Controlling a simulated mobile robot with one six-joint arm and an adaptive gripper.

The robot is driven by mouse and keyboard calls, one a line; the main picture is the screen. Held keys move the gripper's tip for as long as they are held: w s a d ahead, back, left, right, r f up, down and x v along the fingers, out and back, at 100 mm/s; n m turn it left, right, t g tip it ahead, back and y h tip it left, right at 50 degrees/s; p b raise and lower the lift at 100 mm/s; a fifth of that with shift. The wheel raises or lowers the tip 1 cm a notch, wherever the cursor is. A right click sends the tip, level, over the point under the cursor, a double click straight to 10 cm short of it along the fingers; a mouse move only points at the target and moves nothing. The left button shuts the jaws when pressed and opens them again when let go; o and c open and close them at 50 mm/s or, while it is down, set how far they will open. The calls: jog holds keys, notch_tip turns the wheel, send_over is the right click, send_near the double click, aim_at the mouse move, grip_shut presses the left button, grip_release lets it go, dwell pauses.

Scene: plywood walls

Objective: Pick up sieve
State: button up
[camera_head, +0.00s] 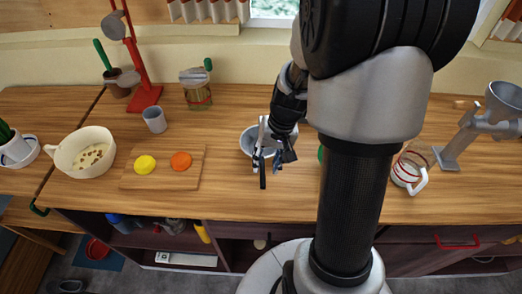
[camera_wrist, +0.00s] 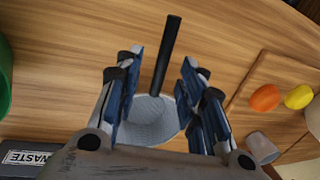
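The sieve has a round grey mesh bowl and a straight black handle. In the head view its bowl (camera_head: 246,141) lies on the wooden counter, partly hidden by my gripper (camera_head: 268,160). In the wrist view the mesh bowl (camera_wrist: 152,124) sits low between the fingers, and the handle points up and slightly right. My gripper (camera_wrist: 163,75) is open, with blue-padded fingers on either side of the handle. I cannot tell the exact height above the counter.
A cutting board (camera_head: 130,180) with a yellow piece (camera_head: 145,164) and an orange piece (camera_head: 181,161) lies left. A grey cup (camera_head: 154,120), white pot (camera_head: 84,153) and jar (camera_head: 196,90) stand around it. A measuring jug (camera_head: 409,170) and grey grinder (camera_head: 467,136) stand right.

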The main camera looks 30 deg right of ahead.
aim_at(263, 170)
jog(key=b+x, duration=0.2)
jog(key=x, duration=0.3)
jog(key=shift+a+f+b, duration=0.15)
jog(key=shift+a+b, duration=0.05)
jog(key=shift+b, duration=0.1)
grip_shut()
